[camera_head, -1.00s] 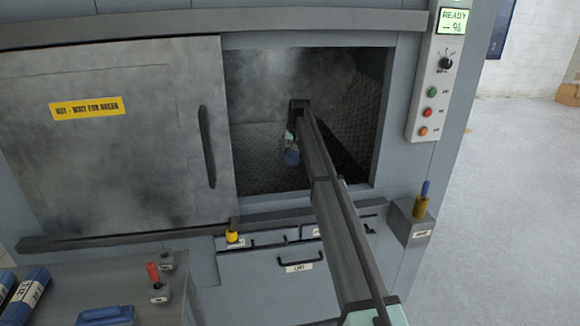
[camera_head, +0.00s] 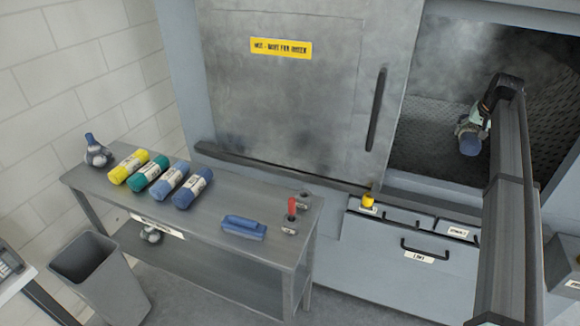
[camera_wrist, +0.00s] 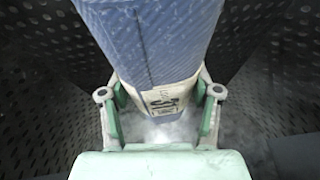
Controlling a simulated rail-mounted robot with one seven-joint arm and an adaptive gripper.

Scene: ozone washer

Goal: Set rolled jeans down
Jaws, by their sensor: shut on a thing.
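My gripper (camera_wrist: 162,108) is shut on a rolled pair of blue jeans (camera_wrist: 155,40) with a pale paper band around it, seen close in the wrist view. In the head view the rolled jeans (camera_head: 469,144) hang below the end of my arm, inside the open chamber of the washer (camera_head: 430,125). The chamber has dark, perforated walls and floor, with haze in it. A gap between the roll and the chamber floor cannot be judged clearly.
The sliding door (camera_head: 290,105) stands to the left of the opening. A grey bin (camera_head: 100,275) stands at the table's left.

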